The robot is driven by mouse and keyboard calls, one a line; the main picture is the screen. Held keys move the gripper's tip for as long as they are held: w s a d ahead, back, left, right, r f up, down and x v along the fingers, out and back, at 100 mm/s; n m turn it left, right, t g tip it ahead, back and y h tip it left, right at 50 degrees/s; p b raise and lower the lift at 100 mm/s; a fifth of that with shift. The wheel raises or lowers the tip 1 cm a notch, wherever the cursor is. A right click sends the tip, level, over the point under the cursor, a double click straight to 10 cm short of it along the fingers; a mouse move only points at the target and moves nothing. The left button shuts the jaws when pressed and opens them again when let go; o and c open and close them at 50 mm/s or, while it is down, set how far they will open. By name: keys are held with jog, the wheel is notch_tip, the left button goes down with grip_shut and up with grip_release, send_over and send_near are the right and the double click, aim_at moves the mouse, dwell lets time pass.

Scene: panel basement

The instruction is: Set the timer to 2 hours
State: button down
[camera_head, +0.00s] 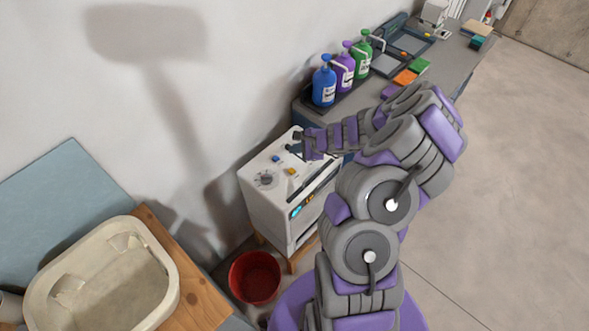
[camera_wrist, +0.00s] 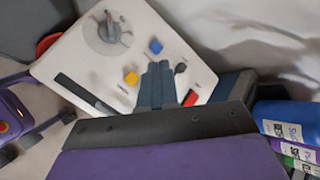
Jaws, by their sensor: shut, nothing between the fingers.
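The white control box (camera_head: 256,196) stands against the wall in the head view. Its top panel also shows in the wrist view (camera_wrist: 85,65). A round grey timer dial (camera_head: 266,179) sits on the panel; in the wrist view the dial (camera_wrist: 110,33) is at the upper left, and its markings are too small to read. A blue button (camera_wrist: 155,46) and a yellow button (camera_wrist: 131,79) lie between the dial and my gripper. My gripper (camera_wrist: 160,70) is shut and empty, over the panel at the end away from the dial. It also shows in the head view (camera_head: 293,147).
Blue, purple and green bottles (camera_head: 341,77) stand on the grey counter (camera_head: 455,58) beyond the box. A red bucket (camera_head: 254,277) is on the floor before it. A beige basin (camera_head: 103,275) is at the lower left. The floor at right is clear.

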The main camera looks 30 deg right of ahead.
jog(key=a, duration=0.2)
jog(key=b, duration=0.4)
send_over(294, 172)
jog(key=f, duration=0.5)
jog(key=shift+d, duration=0.35)
jog(key=f+b, duration=0.2)
jog(key=f, duration=0.1)
jog(key=shift+a, duration=0.4)
jog(key=shift+a+f+b, duration=0.3)
jog(key=shift+b, duration=0.05)
jog(key=shift+d, duration=0.6)
jog(key=shift+a, duration=0.45)
jog(key=shift+d, duration=0.35)
jog(key=shift+a, duration=0.2)
